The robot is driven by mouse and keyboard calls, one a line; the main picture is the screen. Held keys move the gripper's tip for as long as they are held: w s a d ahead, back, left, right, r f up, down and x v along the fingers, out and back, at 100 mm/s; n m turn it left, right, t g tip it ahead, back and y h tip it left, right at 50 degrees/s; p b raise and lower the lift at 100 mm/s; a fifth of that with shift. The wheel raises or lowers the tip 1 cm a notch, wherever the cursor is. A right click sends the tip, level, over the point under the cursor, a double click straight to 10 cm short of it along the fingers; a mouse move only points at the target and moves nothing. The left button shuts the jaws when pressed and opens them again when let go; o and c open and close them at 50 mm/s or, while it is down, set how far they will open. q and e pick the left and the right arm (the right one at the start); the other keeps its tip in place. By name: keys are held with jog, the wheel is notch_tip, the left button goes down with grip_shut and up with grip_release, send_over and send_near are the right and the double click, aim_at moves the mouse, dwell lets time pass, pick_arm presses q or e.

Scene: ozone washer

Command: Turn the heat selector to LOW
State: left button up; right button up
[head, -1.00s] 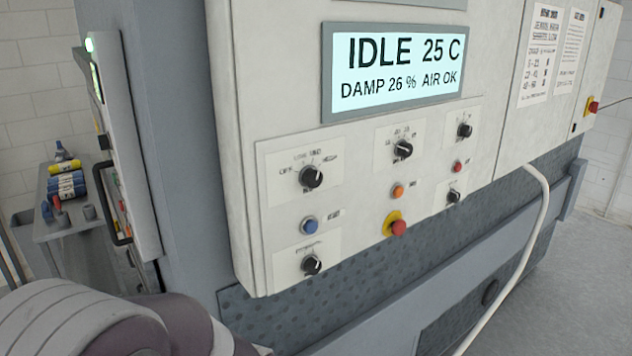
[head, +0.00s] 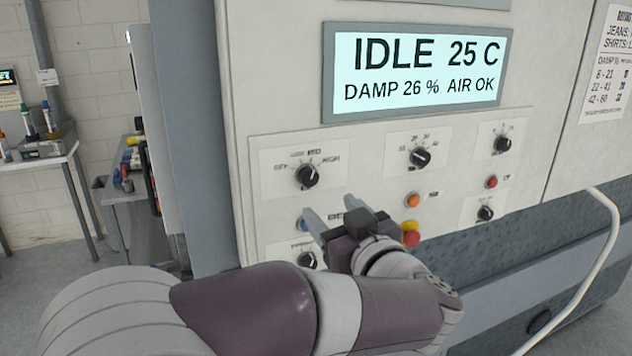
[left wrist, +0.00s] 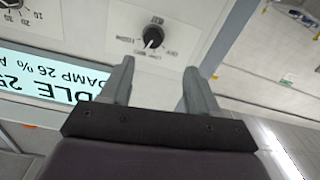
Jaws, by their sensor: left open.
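The heat selector is a black knob (head: 307,176) at the upper left of the white control panel, under an arc of labels from OFF to HIGH. Its white pointer tilts to the upper right, on the MED to HIGH side; the exact mark is too small to tell. My left gripper (head: 334,209) is open and empty, in front of the panel, below and slightly right of this knob. In the left wrist view, which is upside down, the knob (left wrist: 152,38) shows beyond and between the open fingertips (left wrist: 159,66), apart from them.
The display (head: 418,72) reads IDLE 25 C. Other knobs (head: 420,157), an orange button (head: 412,200) and a red stop button (head: 410,234) sit to the right. A blue button (head: 304,224) and a lower knob (head: 306,259) are close to my gripper, partly hidden.

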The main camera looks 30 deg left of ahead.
aim_at(311, 180)
pick_arm(q)
jog(key=p+x, duration=0.1)
jog(key=x, duration=0.1)
jog(key=w+x, duration=0.1)
jog(key=x, duration=0.2)
jog(key=d+p+x, duration=0.1)
jog(key=x, duration=0.2)
jog(key=shift+w+d+r+p, duration=0.15)
jog(key=shift+w+p, duration=0.05)
jog(key=shift+p, duration=0.1)
jog(key=shift+w+a, duration=0.2)
jog(key=shift+a, duration=0.35)
jog(key=shift+w+a, duration=0.2)
jog(key=shift+a, duration=0.65)
jog(key=shift+w+d, duration=0.2)
jog(key=shift+d, duration=0.1)
jog(key=shift+c, duration=0.2)
jog(key=c, duration=0.5)
jog(key=shift+s, duration=0.1)
jog(key=c, duration=0.5)
pick_arm(e)
jog(key=r, duration=0.1)
jog(key=d+r, duration=0.1)
jog(key=r, duration=0.1)
jog(key=shift+w+r, duration=0.1)
jog(key=shift+w, duration=0.1)
